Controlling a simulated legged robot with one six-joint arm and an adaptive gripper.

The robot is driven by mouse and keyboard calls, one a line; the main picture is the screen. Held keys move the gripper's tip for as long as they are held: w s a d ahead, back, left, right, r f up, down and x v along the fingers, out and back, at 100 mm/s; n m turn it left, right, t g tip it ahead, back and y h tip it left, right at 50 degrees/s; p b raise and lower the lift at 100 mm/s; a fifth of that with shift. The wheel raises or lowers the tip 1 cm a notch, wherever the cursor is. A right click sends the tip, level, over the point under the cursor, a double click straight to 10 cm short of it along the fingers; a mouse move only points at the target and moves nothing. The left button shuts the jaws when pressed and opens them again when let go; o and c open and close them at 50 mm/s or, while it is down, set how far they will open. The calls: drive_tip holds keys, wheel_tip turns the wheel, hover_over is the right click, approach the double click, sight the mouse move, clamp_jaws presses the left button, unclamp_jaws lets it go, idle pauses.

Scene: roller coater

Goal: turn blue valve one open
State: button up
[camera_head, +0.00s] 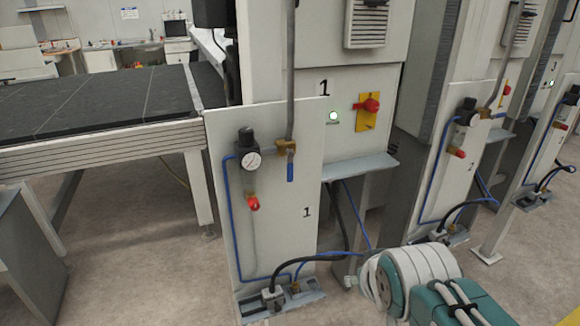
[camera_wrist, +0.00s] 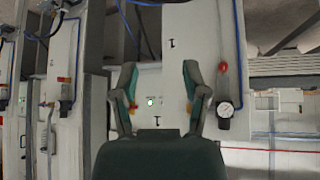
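The blue valve (camera_head: 290,171) is a small blue lever that hangs straight down below a brass fitting (camera_head: 286,148) on white panel 1 (camera_head: 285,230). A vertical grey pipe runs up from the fitting. In the wrist view, panel 1 (camera_wrist: 205,40) appears upside down, and the blue lever cannot be made out behind the right-hand finger. My gripper (camera_wrist: 160,85) is open, with two green fingers apart and nothing between them. It points toward the panel and cabinet, and no contact is visible. My gripper cannot be made out in the head view.
A pressure gauge (camera_head: 251,160) and red knob (camera_head: 253,203) sit left of the valve. A red-and-yellow switch (camera_head: 369,107) is on the cabinet behind. A similar panel 2 (camera_head: 450,170) stands right. Hoses and a floor bracket (camera_head: 262,310) lie low. A dark conveyor table (camera_head: 100,105) is left.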

drive_tip(key=w+a+r+n+t+y, duration=0.15)
drive_tip(key=w+t, duration=0.45)
drive_tip(key=w, duration=1)
drive_tip(key=n+t+y, duration=0.2)
drive_tip(key=t+y, duration=0.2)
approach(291, 166)
drive_tip(key=x, duration=1)
drive_tip(key=shift+w+a, duration=0.2)
drive_tip(key=shift+w, duration=0.15)
clamp_jaws()
